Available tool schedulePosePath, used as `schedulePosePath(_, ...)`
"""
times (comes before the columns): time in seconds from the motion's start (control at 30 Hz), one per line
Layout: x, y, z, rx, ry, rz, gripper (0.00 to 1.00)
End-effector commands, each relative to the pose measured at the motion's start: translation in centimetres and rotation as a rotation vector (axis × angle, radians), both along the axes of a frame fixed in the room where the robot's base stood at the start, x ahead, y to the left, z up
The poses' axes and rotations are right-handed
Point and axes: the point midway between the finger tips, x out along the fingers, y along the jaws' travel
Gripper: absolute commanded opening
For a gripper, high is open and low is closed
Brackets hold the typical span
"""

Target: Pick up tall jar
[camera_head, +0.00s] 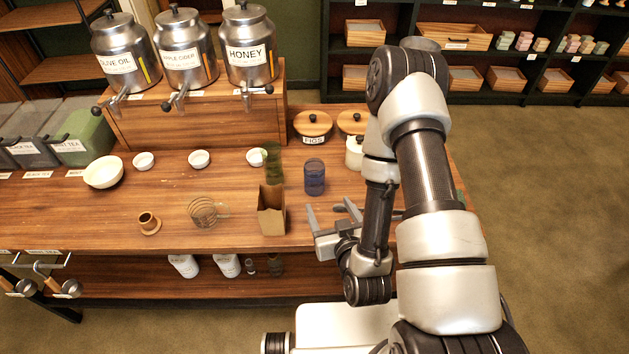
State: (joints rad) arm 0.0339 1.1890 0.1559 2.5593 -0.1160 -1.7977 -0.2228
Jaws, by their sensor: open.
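A blue see-through jar (315,178) stands upright on the wooden counter (180,225), right of centre. A tall green see-through vessel (273,165) stands to its left. A white lidded jar (354,158) stands to its right, partly hidden by my arm. No label shows which of these is the tall jar. My gripper (328,211) is open and appears empty, near the counter's front edge. In the picture it is just below the blue jar and apart from it.
A brown paper bag (271,212) stands left of my gripper, with a coiled glass-like item (204,211) farther left. Several white bowls and lidded wooden-topped jars line the back. Metal dispensers (247,50) stand on a raised shelf behind.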

Motion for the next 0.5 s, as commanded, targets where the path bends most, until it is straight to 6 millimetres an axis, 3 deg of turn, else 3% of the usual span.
schedulePosePath(0.1,1.8,0.3,-1.4,0.001,-0.009,-0.001,0.68)
schedulePosePath(0.5,6.5,1.2,-3.1,0.0,-0.007,-0.001,0.68)
